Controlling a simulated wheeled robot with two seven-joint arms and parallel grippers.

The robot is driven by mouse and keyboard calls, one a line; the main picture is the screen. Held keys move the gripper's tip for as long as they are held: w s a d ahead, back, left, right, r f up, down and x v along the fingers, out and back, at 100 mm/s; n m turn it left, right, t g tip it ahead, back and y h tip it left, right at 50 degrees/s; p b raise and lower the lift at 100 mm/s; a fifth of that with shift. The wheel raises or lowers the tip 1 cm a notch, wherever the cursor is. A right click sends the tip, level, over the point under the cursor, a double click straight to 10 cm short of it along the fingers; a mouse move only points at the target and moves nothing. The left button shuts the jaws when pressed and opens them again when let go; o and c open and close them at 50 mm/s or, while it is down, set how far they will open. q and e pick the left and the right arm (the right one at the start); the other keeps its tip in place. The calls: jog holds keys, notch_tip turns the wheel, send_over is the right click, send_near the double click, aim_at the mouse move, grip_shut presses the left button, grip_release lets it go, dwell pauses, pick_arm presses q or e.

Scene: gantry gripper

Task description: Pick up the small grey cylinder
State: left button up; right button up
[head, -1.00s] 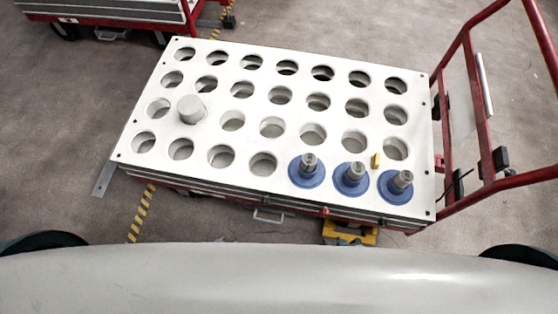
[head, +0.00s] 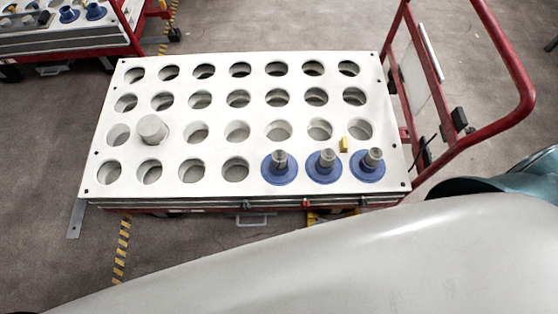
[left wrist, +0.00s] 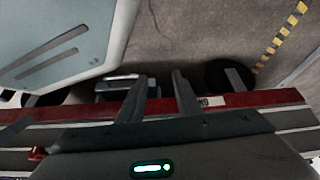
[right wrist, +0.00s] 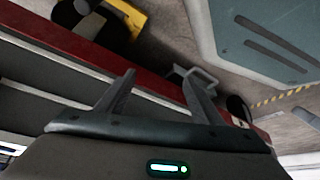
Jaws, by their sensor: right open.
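A small pale grey cylinder (head: 152,129) stands upright in the head view, at a hole on the left side of the white perforated board (head: 219,115). No gripper touches it. My right gripper (right wrist: 158,78) is open and empty in the right wrist view, beside the side of a cart. My left gripper (left wrist: 160,77) shows a gap between its fingers, with nothing held, in the left wrist view. Neither wrist view shows the cylinder. The head view shows no gripper fingers.
Three blue flanged parts with grey posts (head: 280,166) stand in the board's near row. A small yellow block (head: 344,144) lies by them. The cart's red handle frame (head: 520,85) rises at the right. Another cart (head: 75,40) stands at the back left. Floor is clear between.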

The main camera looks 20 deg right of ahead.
jog(key=w+r+b, duration=0.1)
jog(key=w+r, duration=0.2)
jog(key=r, duration=0.4)
jog(key=w+r, duration=0.3)
jog(key=r, duration=0.4)
jog(key=w+a+r+m+g+y+b, duration=0.1)
jog(key=w+a+r+m+g+y, duration=0.15)
jog(key=w+a+r, duration=1.05)
pick_arm(q)
jog(key=s+a, duration=0.1)
jog(key=a+f+g, duration=0.1)
jog(key=s+g, duration=0.1)
jog(key=shift+s+a+f+y+b, duration=0.25)
jog(key=shift+s+a+y+b, duration=0.05)
jog(key=shift+a+b, duration=0.1)
pick_arm(e)
jog(key=w+d+r+m+g+h, duration=0.2)
jog(key=d+r+h, duration=0.1)
jog(key=d+r, duration=0.5)
jog(key=shift+w+d+r+g+h, duration=0.3)
jog(key=shift+r+g+h, duration=0.05)
jog(key=shift+r, duration=0.2)
